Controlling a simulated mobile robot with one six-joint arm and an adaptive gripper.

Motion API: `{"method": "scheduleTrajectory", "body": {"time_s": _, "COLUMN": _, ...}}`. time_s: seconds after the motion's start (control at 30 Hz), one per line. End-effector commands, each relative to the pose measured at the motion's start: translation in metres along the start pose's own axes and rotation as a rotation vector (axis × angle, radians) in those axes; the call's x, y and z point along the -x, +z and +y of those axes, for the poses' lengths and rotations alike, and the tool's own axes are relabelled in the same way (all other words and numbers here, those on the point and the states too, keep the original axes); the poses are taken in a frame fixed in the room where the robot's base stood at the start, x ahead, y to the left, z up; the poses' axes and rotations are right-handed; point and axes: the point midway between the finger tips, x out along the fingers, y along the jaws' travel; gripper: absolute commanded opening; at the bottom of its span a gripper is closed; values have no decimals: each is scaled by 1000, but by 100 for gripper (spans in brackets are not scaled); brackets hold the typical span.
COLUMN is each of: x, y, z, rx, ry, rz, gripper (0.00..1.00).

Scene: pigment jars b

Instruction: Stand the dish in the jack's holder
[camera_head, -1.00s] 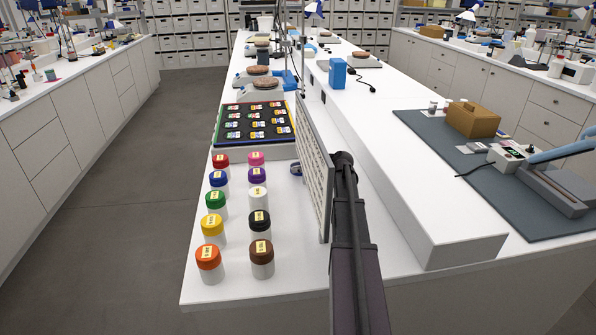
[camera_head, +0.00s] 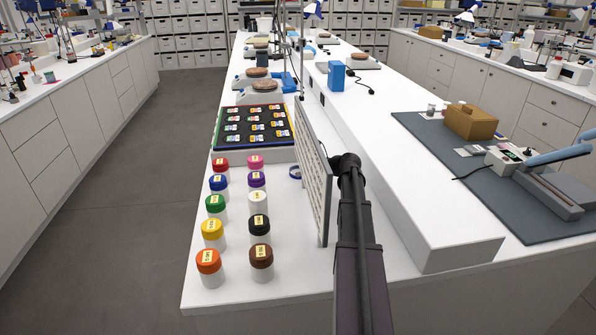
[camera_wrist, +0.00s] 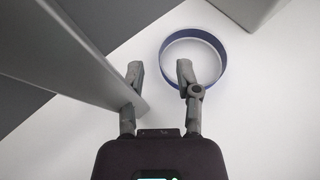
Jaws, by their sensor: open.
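A round, shallow, dark blue thing with a pale middle, which may be the dish, lies flat on the white bench in the wrist view (camera_wrist: 193,60). Its blue edge also shows beside the panel in the head view (camera_head: 294,173). My gripper (camera_wrist: 159,70) is open and empty; its right fingertip overlaps the near left edge of the blue ring in the picture. Its left finger is close beside a grey upright panel; I cannot tell whether they touch. In the head view my arm and the panel hide the gripper. I cannot make out the jack's holder for certain.
An upright panel (camera_head: 316,175) stands left of my arm. Lidded jars (camera_head: 209,268) stand in two columns on the bench's left side, before a black tray of labelled items (camera_head: 226,142). A raised white ledge (camera_head: 425,190) runs along the right. Bare bench lies at the front.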

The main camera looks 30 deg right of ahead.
Motion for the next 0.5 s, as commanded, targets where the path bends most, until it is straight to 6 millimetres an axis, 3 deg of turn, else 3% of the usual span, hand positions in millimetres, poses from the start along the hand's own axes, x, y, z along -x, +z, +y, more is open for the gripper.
{"method": "scheduleTrajectory", "body": {"time_s": 0.2, "x": 41, "y": 3, "z": 1, "rx": -2, "ry": -2, "rz": 0, "gripper": 43}}
{"method": "scheduleTrajectory", "body": {"time_s": 0.5, "x": 79, "y": 2, "z": 0, "rx": -2, "ry": -1, "rz": -1, "gripper": 43}}
